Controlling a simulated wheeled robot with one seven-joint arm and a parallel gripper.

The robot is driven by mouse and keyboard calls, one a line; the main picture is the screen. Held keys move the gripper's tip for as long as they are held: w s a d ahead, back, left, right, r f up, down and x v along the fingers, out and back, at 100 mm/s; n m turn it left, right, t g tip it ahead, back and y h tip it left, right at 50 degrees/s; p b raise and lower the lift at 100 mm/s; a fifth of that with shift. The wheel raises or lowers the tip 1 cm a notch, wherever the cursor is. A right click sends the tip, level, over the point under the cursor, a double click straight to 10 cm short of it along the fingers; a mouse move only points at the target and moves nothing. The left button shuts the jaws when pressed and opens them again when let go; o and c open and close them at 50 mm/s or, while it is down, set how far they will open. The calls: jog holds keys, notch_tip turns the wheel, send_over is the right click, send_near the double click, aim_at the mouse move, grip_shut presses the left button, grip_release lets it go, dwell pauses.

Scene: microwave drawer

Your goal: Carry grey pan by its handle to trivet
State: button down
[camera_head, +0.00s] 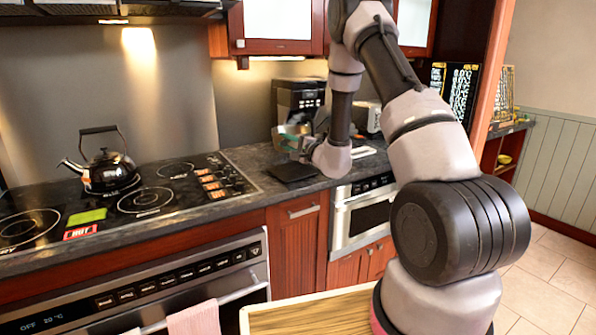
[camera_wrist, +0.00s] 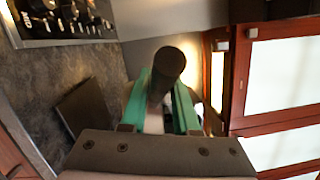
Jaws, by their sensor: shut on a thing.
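My gripper (camera_head: 294,135) is raised above the counter in the head view, in front of the coffee machine. Its green fingers also show in the wrist view (camera_wrist: 168,98), shut on a dark, round-ended handle (camera_wrist: 171,62), which I take to be the grey pan's. The pan's body cannot be made out clearly in either view. The trivet, a flat dark square (camera_head: 293,171), lies on the counter right of the stove, below my gripper. It also shows in the wrist view (camera_wrist: 86,114), left of the fingers, with nothing on it.
A black kettle (camera_head: 106,168) stands on the stove (camera_head: 150,180). A green block (camera_head: 87,216) and a red HOT sign (camera_head: 80,232) lie at the stove's front. A coffee machine (camera_head: 298,94) stands behind my gripper. Red cabinets (camera_head: 277,25) hang above.

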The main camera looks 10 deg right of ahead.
notch_tip(320, 180, down, 10)
jog(key=shift+d+r, duration=0.15)
jog(key=shift+r, duration=0.05)
jog(key=c, duration=0.7)
grip_release()
jog(key=shift+o, duration=0.2)
jog(key=r+v, duration=0.1)
jog(key=v, duration=1.1)
jog(key=s+a+r+n+g+y, duration=0.3)
jog(key=a+r+g+y, duration=0.15)
jog(key=r, duration=0.25)
jog(key=s+a+r+n+g+y, duration=0.3)
jog(key=a+r, duration=0.3)
jog(key=r, duration=0.1)
jog(key=s+a+r+n+g, duration=0.45)
jog(key=s+r+g, duration=0.25)
jog(key=s, duration=0.3)
jog(key=s+d+r+n+h, duration=0.2)
jog(key=s+d+r+h, duration=0.2)
jog(key=s+d+h, duration=0.65)
jog(key=s+d+r+m+t+h, duration=0.2)
jog(key=s+d+r+t+h, duration=0.1)
jog(key=d+r+t+h, duration=0.1)
jog(key=shift+d+r+t, duration=0.2)
jog(key=shift+r+t, duration=0.25)
jog(key=shift+t, duration=0.3)
